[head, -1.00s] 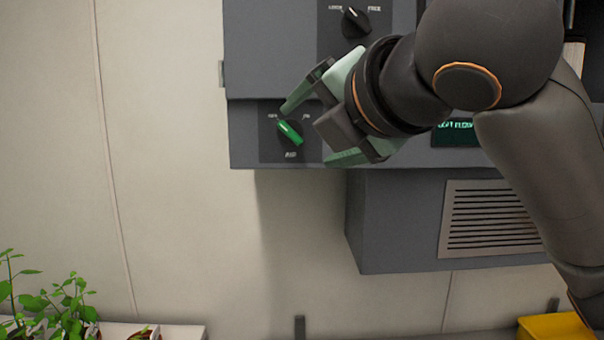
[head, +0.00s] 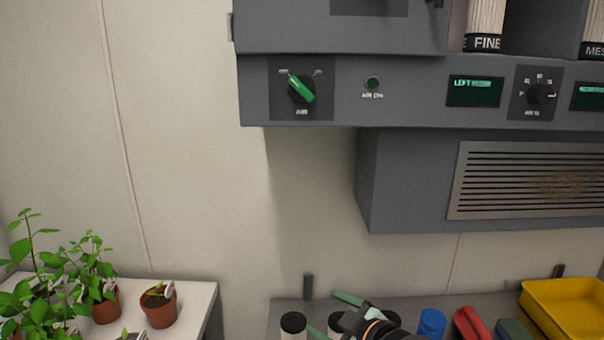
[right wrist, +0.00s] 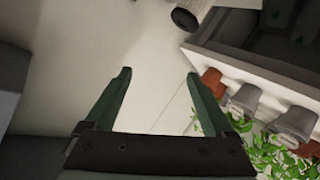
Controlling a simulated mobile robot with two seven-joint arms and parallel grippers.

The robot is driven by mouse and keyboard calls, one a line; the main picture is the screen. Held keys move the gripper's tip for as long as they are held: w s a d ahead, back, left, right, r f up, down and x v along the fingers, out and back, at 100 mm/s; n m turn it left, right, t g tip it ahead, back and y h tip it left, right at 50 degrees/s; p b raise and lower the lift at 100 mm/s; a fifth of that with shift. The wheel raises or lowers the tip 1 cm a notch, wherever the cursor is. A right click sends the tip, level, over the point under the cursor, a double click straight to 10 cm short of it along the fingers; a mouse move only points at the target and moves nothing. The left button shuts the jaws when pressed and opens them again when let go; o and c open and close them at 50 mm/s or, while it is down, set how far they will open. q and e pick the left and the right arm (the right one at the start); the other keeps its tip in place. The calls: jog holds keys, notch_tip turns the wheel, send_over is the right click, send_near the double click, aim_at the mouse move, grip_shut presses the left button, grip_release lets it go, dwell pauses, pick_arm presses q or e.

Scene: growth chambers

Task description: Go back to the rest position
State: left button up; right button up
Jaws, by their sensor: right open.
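My right gripper (head: 335,315) shows at the bottom of the head view, low over the grey bench and away from the wall panel. In the right wrist view its two green fingers (right wrist: 158,85) are spread apart with nothing between them. The green AIR knob (head: 301,90) on the grey panel (head: 420,85) stands free of the gripper, its pointer tilted toward the upper left. My left gripper is in neither view.
A grey bench (head: 460,306) bears dark-capped white containers (head: 293,324), a blue item (head: 432,322), a red item (head: 468,325) and a yellow bin (head: 568,308). Potted plants (head: 158,308) stand on a white table at left. A vented grey box (head: 405,185) juts from the wall.

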jog(key=s+d+f+m+h, duration=0.1)
jog(key=s+d+f+m, duration=0.2)
jog(key=s+f, duration=0.35)
jog(key=s+d+f+m+h, duration=0.1)
jog(key=s+d+f+m, duration=0.15)
jog(key=f, duration=0.75)
jog(key=s+d+f+m+g+h, duration=0.1)
jog(key=s+d+f+m, duration=0.1)
jog(key=s+f, duration=0.4)
jog(key=s+d+f+m+g+h, duration=0.1)
jog(key=s+d+f+m, duration=0.2)
jog(key=s, duration=0.9)
notch_tip(320, 180, down, 3)
jog(key=shift+d+r+h, duration=0.1)
jog(key=shift+d+h, duration=0.3)
jog(key=shift+d, duration=0.2)
